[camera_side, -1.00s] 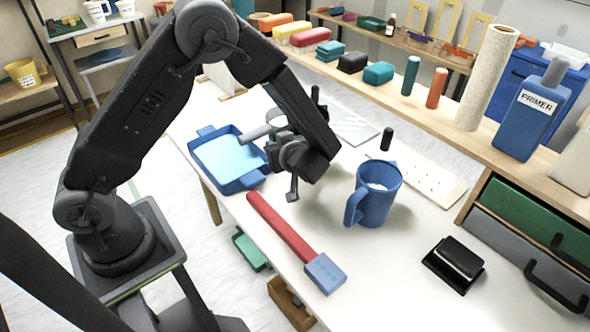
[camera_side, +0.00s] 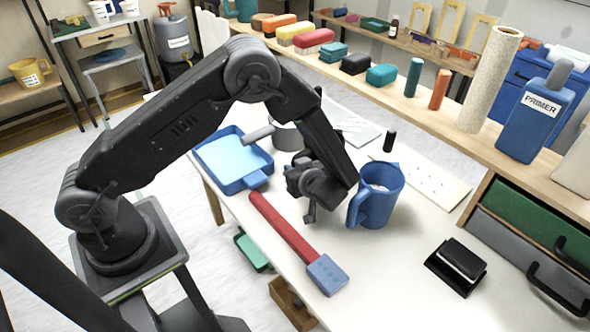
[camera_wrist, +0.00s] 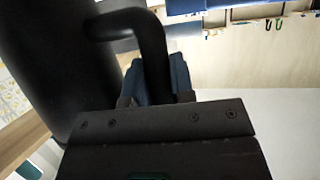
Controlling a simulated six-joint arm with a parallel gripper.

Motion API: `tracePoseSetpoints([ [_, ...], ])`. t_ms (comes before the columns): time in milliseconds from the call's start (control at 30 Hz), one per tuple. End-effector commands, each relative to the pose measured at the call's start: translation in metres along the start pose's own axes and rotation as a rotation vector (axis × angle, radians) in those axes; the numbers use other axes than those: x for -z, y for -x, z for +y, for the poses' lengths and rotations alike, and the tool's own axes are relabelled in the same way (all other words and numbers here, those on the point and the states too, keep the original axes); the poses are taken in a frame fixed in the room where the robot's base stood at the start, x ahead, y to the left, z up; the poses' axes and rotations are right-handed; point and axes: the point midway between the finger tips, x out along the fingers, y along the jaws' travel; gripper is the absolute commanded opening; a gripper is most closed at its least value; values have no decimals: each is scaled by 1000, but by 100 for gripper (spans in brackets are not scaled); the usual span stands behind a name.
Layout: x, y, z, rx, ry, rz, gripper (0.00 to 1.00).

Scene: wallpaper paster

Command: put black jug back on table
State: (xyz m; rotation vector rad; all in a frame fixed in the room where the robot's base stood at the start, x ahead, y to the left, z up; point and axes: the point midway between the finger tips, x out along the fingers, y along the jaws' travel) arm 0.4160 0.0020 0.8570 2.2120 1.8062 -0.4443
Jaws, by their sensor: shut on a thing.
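I see no black jug in the side view; the jug there is blue. This blue jug (camera_side: 380,208) stands upright on the white table (camera_side: 400,262), its handle to the lower left and pale contents inside. My gripper (camera_wrist: 157,100) is low at the jug's left side, its fingers mostly hidden by my arm in the side view.
A blue tray (camera_side: 222,185) and a grey pot (camera_side: 287,136) lie left and behind. A red-handled brush (camera_side: 285,227) lies in front. A black block (camera_side: 458,262) sits at right, near the drawers (camera_side: 525,245). Table between brush and block is clear.

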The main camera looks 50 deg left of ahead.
Motion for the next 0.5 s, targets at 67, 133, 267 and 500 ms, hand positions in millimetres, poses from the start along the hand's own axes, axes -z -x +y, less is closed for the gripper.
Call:
tracePoseSetpoints([
  [67, -2, -1, 0, 0, -1, 0, 23],
  [133, -2, -1, 0, 0, 0, 0, 30],
  [267, -2, -1, 0, 0, 0, 0, 43],
  [500, -1, -1, 0, 0, 0, 0, 48],
])
